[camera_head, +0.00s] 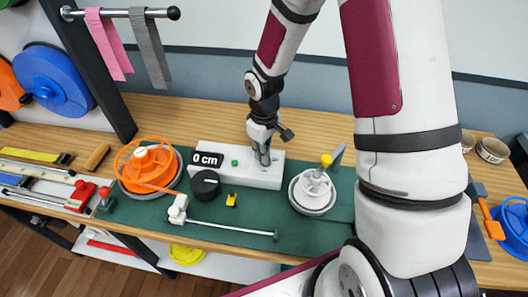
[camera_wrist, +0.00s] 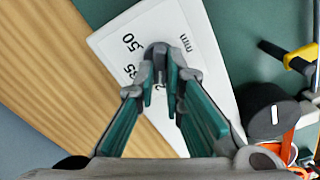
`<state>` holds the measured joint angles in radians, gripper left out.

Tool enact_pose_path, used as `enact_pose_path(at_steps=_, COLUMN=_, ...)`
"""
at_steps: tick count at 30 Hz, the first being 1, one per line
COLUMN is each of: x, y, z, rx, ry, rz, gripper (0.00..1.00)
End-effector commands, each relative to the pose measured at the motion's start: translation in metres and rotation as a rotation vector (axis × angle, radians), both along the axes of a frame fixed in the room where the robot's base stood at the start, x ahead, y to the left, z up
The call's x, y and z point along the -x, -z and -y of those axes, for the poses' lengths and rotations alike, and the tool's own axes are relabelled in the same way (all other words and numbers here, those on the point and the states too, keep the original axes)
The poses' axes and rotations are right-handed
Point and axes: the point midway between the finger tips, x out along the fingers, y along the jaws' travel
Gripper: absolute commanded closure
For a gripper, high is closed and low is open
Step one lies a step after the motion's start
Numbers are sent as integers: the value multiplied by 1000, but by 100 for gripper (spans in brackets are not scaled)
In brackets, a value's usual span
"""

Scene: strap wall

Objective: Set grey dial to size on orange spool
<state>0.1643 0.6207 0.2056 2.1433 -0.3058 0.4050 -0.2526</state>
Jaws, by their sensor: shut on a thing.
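The grey dial (camera_wrist: 157,48) sits on a white box (camera_head: 245,176). My gripper (camera_head: 264,157) reaches down onto the box, and in the wrist view its fingertips (camera_wrist: 161,78) are shut on the dial, one on each side. The dial's face is mostly hidden by the fingers. The marks "mm", "50" and "35" show beside it; another mark is partly covered, and I cannot tell where the dial points. The orange spool (camera_head: 150,158) stands on a round base at the left of the green mat. Its size label is too small to read.
A "0 cm" display (camera_head: 207,159) and a green button (camera_head: 235,163) are on the box.

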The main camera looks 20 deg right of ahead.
Motion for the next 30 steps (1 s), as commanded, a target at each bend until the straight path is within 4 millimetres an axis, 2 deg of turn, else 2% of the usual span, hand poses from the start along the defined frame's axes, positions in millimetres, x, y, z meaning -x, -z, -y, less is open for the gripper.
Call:
enact_pose_path(at_steps=1, x=-1, y=-1, z=0, rx=1, ry=-2, rz=4, gripper=86)
enact_pose_path(at_steps=3, x=-1, y=-1, z=0, rx=0, ry=-2, rz=4, gripper=70)
enact_pose_path(at_steps=12, x=0, y=-1, z=0, rx=0, ry=0, rz=1, gripper=70)
enact_pose_path(at_steps=16, x=-1, y=-9, z=0, rx=1, ry=0, rz=3, gripper=70)
enact_pose_path(at_steps=20, x=-1, y=-29, z=1, rx=1, ry=1, rz=6, gripper=70)
enact_pose_path(at_steps=30, x=-2, y=-96, z=0, rx=0, ry=1, rz=7, gripper=70)
